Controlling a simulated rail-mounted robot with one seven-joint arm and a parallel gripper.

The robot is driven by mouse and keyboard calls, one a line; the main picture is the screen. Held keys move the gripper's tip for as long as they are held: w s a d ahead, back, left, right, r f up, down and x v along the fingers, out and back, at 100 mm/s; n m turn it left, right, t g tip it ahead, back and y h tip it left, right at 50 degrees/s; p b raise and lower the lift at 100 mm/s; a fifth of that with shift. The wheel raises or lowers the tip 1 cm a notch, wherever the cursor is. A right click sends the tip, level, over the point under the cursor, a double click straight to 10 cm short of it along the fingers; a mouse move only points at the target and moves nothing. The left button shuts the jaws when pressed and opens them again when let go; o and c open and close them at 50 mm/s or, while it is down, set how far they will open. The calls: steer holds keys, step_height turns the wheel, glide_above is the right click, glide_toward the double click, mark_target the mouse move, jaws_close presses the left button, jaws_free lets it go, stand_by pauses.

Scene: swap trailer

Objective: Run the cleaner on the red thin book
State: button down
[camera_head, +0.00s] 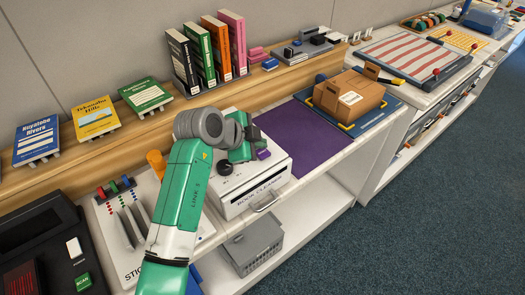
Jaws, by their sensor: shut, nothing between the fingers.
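The book cleaner (250,197) is a white box with "BOOK CLEANER" lettering and a handle (266,201) on its front. A round black knob (225,168) sits on its top, and a small purple piece (263,154) shows beside my gripper. My gripper (243,152) is low over the top of the cleaner, shut and empty. Its fingertips are partly hidden, so I cannot tell whether it touches the cleaner. I see no book that is clearly red and thin; the inside of the cleaner is hidden.
Black, green, orange and pink books (228,50) stand upright on the back ledge, with blue, yellow and green ones displayed left. A purple mat (305,137) lies clear right of the cleaner; a brown box (348,95) is beyond it. A scanner (45,250) is front left.

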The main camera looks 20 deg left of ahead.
mark_target(259, 154)
steer(key=shift+f+b, duration=0.3)
steer(key=shift+f, duration=0.15)
steer(key=shift+f+b, duration=0.35)
steer(key=shift+f, duration=0.1)
stand_by(0.7)
steer(key=shift+r, duration=0.1)
steer(key=shift+r+p, duration=0.5)
steer(key=shift+r, duration=0.3)
steer(key=shift+r+p, duration=1.45)
steer(key=shift+r, duration=1.1)
steer(key=shift+f, duration=0.1)
